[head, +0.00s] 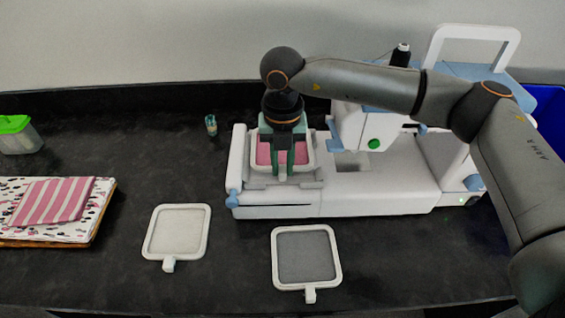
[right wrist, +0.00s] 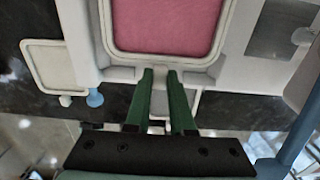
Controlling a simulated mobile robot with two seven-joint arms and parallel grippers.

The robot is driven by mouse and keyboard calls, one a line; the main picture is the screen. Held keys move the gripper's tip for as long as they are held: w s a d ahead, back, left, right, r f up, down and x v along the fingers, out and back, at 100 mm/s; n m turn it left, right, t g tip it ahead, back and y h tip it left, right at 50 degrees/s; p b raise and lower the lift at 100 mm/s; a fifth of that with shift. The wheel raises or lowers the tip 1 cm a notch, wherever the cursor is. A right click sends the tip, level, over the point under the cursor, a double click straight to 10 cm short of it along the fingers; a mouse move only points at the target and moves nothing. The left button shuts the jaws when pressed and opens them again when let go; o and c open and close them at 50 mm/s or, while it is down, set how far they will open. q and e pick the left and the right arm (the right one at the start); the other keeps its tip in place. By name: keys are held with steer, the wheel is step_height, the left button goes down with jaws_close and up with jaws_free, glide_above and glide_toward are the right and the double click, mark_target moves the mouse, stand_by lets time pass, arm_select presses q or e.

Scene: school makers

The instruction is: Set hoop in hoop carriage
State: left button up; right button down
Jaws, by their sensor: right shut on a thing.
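The hoop (head: 263,154) is a white square frame with pink fabric, lying roughly level at the left end of the white embroidery machine (head: 385,185). It fills the top of the right wrist view (right wrist: 168,25). My right gripper (head: 282,172) points down and is shut on the tab at the hoop's near side; the fingertips also show in the right wrist view (right wrist: 160,73). The grey hoop carriage (head: 310,184) is beneath and around the hoop's near edge. The arm and gripper hide part of the hoop, and I cannot tell whether it is seated. My left gripper is out of view.
Two other square hoops, one with cream fabric (head: 177,232) and one with grey fabric (head: 306,255), lie on the dark table in front. Folded fabrics (head: 55,200) and a green-lidded box (head: 18,137) are at left. A small jar (head: 211,125) stands behind.

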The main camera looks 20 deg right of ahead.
steer(key=c, duration=0.8)
jaws_free()
steer(key=shift+o, duration=0.2)
steer(key=shift+r, duration=0.1)
step_height(320, 180, up, 12)
